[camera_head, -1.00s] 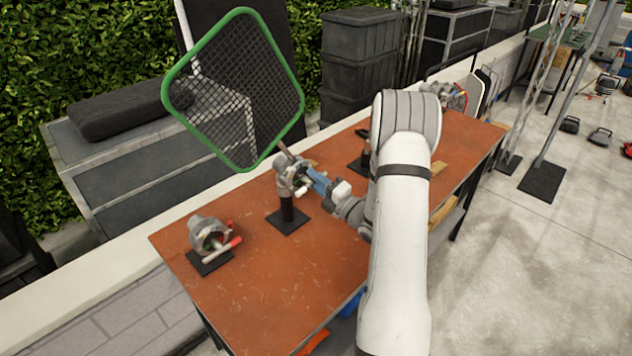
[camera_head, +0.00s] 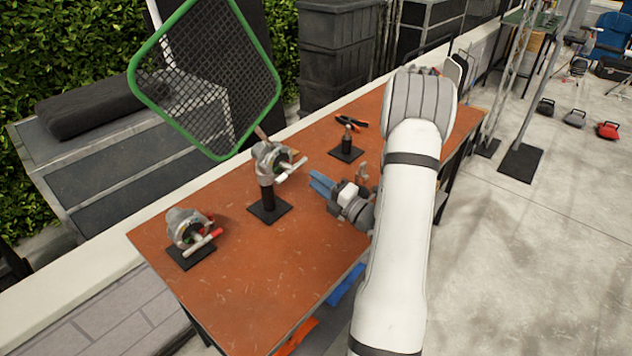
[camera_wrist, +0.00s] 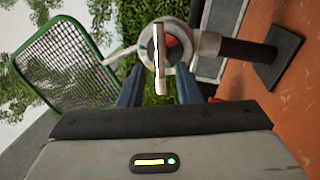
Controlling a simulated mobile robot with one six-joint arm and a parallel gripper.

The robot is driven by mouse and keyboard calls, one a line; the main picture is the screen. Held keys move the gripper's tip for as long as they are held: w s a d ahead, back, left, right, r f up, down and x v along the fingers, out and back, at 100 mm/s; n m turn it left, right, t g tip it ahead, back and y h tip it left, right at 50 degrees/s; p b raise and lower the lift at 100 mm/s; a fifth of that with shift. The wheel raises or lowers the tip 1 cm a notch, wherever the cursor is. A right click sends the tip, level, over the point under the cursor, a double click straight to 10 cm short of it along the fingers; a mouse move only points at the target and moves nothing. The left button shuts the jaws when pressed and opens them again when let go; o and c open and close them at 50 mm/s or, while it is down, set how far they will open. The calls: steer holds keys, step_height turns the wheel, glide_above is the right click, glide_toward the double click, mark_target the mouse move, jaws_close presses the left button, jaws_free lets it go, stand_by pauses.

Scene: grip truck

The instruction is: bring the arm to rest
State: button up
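My gripper (camera_head: 322,184) has blue fingers and hangs over the orange-brown table (camera_head: 250,290), to the right of the middle grip head. The silver grip head (camera_head: 272,160) stands on a black post with a square base, apart from my fingers. It also shows ahead of the fingers in the wrist view (camera_wrist: 203,43). A green-framed mesh panel (camera_head: 213,85) is attached to that grip head by a short rod and leans tilted.
Another grip head (camera_head: 186,230) sits low on a black base at the table's left. A small black stand with an orange-tipped clamp (camera_head: 347,143) stands farther back. Grey cases (camera_head: 110,150) line the hedge. Open paved floor (camera_head: 530,260) lies to the right.

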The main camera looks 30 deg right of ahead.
steer(key=s+a+r+n+g+y, duration=0.25)
steer(key=a+n+g, duration=0.25)
steer(key=a+n, duration=0.25)
steer(key=s+a+r+n+g+y, duration=0.2)
steer(key=a+r+n+g+y, duration=0.2)
steer(key=a+n, duration=0.3)
steer(key=s+a+n+g+h, duration=0.2)
steer(key=s+a+n+g, duration=0.6)
steer(key=n, duration=0.3)
steer(key=s+n+g+h, duration=0.2)
steer(key=s+n+h, duration=0.4)
steer(key=s+n, duration=0.35)
steer(key=s+d+r+n+t+h, duration=0.2)
steer(key=d+r+n+t+h, duration=0.2)
steer(key=n, duration=0.8)
steer(key=d+h, duration=0.1)
steer(key=h, duration=0.1)
steer(key=shift+s+h, duration=0.3)
steer(key=shift+h, duration=0.05)
steer(key=shift+r, duration=0.1)
